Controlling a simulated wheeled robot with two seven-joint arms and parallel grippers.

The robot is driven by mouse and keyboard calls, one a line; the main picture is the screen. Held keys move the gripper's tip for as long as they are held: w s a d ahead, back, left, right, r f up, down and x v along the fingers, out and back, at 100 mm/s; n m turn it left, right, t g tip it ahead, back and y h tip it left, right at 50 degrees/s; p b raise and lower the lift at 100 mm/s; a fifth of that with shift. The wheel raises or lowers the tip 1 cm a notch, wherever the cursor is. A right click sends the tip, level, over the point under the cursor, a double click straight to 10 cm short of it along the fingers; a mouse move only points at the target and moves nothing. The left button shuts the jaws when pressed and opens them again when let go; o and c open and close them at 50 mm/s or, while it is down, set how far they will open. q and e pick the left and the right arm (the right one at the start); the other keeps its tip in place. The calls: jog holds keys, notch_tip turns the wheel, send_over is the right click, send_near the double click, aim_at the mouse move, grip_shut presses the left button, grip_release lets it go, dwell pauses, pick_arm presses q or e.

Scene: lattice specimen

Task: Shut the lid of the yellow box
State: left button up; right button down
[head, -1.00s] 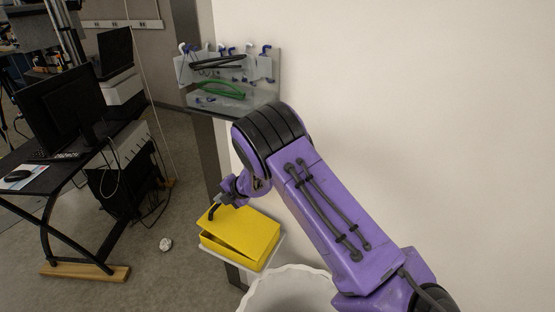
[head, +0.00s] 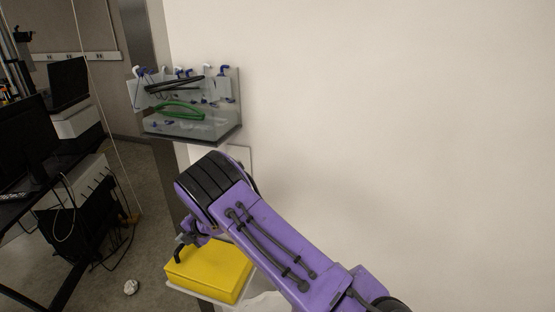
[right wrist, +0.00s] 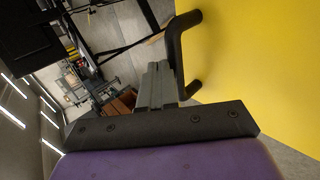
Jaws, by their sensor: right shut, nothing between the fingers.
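The yellow box (head: 208,270) sits at the lower middle of the head view, below my right arm. Its lid lies down over it, and I see no clear gap between lid and body at this size. A black U-shaped handle (head: 179,254) stands at the lid's left edge. It also shows in the right wrist view (right wrist: 174,46) against the yellow lid face (right wrist: 255,60). My right gripper (right wrist: 160,85) is shut and empty, with its fingers beside the handle; I cannot tell whether they touch it. My left gripper is not in view.
The box rests on a pale stand (head: 200,293) close to the white wall (head: 400,120). A shelf (head: 190,125) with hooks and a green item hangs above and behind. A desk with a monitor (head: 28,140) is at left. Crumpled paper (head: 131,287) lies on the floor.

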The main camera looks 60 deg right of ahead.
notch_tip(320, 180, up, 13)
jog(key=s+p, duration=0.3)
jog(key=s+d+f+m+t+p, duration=0.25)
jog(key=s+m+p, duration=0.4)
jog(key=m, duration=1.05)
jog(key=shift+m+g, duration=0.4)
jog(key=shift+g, duration=0.05)
jog(key=w+f, duration=0.2)
jog(key=f, duration=0.1)
jog(key=w+a+f, duration=0.1)
jog(key=w+f, duration=0.1)
jog(key=f, duration=0.1)
jog(key=w+a+f+p, duration=0.1)
jog(key=w+f, duration=0.2)
jog(key=shift+w+f, duration=0.15)
jog(key=shift+f, duration=0.4)
